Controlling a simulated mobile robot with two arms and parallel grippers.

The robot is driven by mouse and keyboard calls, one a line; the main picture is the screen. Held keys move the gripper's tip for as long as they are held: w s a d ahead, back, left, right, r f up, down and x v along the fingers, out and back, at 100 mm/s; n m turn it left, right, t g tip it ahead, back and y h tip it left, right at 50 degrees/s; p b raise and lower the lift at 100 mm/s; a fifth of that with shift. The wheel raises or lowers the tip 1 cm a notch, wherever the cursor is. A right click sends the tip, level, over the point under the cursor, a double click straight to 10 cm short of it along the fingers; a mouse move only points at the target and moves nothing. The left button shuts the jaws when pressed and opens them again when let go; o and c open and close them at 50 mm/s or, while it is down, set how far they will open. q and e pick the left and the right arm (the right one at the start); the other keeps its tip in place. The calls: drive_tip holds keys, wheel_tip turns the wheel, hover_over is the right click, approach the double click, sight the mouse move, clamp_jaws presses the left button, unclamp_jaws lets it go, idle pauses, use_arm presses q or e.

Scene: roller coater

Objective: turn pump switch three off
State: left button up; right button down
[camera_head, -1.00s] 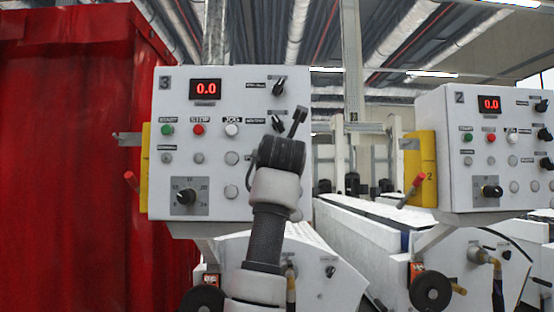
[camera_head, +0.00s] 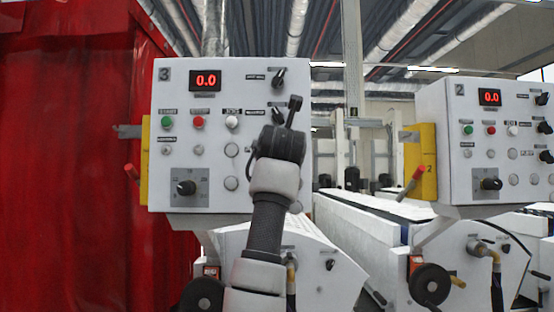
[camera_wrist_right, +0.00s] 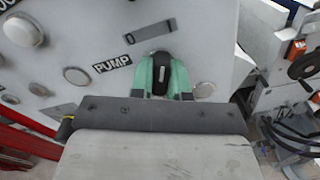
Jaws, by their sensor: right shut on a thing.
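Control panel three (camera_head: 215,150) is a white box with a "3" mark and a red "0.0" display. My right gripper (camera_head: 281,145) is in front of its right side, and my wrist hides the switch there. In the right wrist view, the black pump switch (camera_wrist_right: 162,66) has a pale mark and sits between the two green fingertips of the right gripper (camera_wrist_right: 163,76). The gripper is shut on it. A "PUMP" label (camera_wrist_right: 112,64) is left of the switch. My left gripper is not in view.
Two other black knobs, upper (camera_head: 279,77) and lower (camera_head: 277,116), are on panel three above my wrist. A red-handled yellow box (camera_head: 145,165) is on its left side. Panel two (camera_head: 465,140) stands to the right. A red curtain (camera_head: 70,160) fills the left.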

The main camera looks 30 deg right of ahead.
drive_tip(key=n+b, duration=0.2)
drive_tip(key=n, duration=0.3)
drive_tip(key=shift+f+b, duration=0.15)
drive_tip(key=shift+b, duration=0.25)
drive_tip(key=n+b, duration=0.2)
drive_tip(key=n, duration=0.3)
drive_tip(key=shift+s+d+n, duration=0.1)
drive_tip(key=shift+d+n, duration=0.05)
drive_tip(key=shift+n, duration=0.15)
drive_tip(key=c, duration=1.1)
unclamp_jaws()
